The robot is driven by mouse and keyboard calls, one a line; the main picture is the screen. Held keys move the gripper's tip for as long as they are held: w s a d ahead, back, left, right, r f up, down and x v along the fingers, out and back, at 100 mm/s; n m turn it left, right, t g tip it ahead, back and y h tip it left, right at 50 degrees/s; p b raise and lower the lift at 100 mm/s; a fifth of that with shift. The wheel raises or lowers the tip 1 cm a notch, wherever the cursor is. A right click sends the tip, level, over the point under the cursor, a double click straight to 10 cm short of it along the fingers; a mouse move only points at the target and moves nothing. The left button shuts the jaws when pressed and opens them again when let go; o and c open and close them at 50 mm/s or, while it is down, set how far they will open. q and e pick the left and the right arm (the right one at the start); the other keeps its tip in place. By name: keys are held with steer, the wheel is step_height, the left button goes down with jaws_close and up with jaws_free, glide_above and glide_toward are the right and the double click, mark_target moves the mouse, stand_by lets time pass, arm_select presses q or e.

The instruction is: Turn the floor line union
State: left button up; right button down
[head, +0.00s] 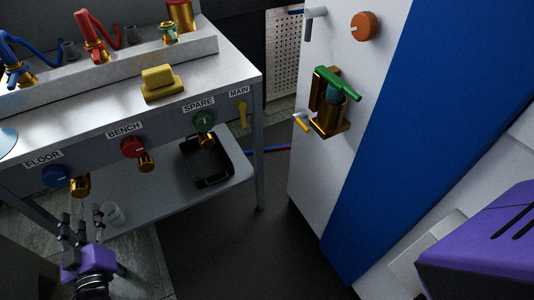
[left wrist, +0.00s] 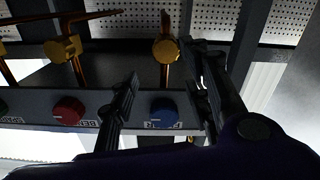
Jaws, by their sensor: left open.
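The floor line union (head: 80,186) is a brass fitting under the bench front, beside the blue FLOOR knob (head: 55,176). In the left wrist view the brass union (left wrist: 166,50) sits on a copper pipe, with the blue knob (left wrist: 162,112) near it and the label upside down. My left gripper (head: 81,214) is below the union in the head view, fingers pointing up. In the left wrist view my left gripper (left wrist: 164,72) is open, its fingers on either side of the union's line of sight. A gap to the union seems to remain; contact cannot be told. My right gripper is out of view.
A red BENCH knob (head: 132,147) and a green SPARE knob (head: 205,122) are on the same panel, with another brass union (head: 146,162) nearby. A white cabinet (head: 310,170) stands right.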

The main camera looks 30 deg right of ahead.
mark_target(83, 193)
arm_select(q)
steer(key=w, duration=0.2)
steer(key=w+b, duration=0.1)
steer(key=w, duration=0.2)
steer(key=w+b, duration=0.1)
steer(key=w, duration=0.1)
steer(key=shift+w+a+f, duration=0.1)
steer(key=shift+w+f, duration=0.15)
steer(key=shift+w, duration=0.25)
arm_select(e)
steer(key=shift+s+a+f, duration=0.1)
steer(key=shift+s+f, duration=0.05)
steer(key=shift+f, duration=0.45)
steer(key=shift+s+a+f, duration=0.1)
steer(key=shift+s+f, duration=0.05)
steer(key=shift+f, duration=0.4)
arm_select(q)
steer(key=shift+c, duration=1.8)
steer(key=c, duration=0.7)
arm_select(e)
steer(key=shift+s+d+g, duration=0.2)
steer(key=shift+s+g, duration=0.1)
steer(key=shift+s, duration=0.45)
